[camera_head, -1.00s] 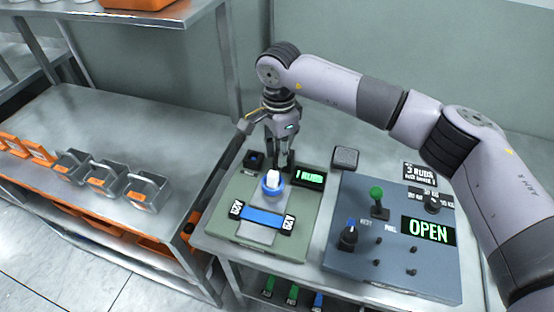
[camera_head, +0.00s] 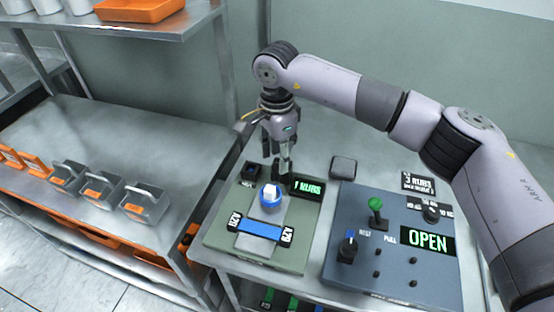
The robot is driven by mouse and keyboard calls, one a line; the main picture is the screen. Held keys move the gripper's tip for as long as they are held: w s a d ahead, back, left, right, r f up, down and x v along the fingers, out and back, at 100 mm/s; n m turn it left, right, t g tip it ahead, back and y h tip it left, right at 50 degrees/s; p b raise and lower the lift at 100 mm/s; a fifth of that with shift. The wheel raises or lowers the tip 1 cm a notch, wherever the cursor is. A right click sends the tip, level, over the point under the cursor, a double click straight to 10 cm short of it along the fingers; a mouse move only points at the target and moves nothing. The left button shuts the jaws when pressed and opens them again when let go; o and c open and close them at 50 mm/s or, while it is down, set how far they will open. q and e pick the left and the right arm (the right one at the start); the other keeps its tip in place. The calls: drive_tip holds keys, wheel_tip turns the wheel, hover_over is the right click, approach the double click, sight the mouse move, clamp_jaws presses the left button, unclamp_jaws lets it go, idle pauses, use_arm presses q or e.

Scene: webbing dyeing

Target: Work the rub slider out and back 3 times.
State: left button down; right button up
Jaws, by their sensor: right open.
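The rub slider (camera_head: 270,197), a white knob with a blue ring, sits on a grey track of the green rub tester (camera_head: 222,238). A blue strip (camera_head: 259,228) lies across the track in front of it, between black end blocks. The tester's green display (camera_head: 308,187) reads "1 RUBS". My right gripper (camera_head: 282,172) hangs just behind the slider, pointing down, open and empty. It appears apart from the knob. My left gripper is out of view.
A blue-grey panel (camera_head: 390,282) with a green-topped lever (camera_head: 376,207), knobs and an "OPEN" display (camera_head: 430,241) stands at right. A sign (camera_head: 419,184) reads "3 RUBS". Grey bins (camera_head: 147,206) stand on the left metal table (camera_head: 130,130).

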wheel_tip(320, 180, up, 10)
idle(0.3)
drive_tip(key=shift+c, duration=0.5)
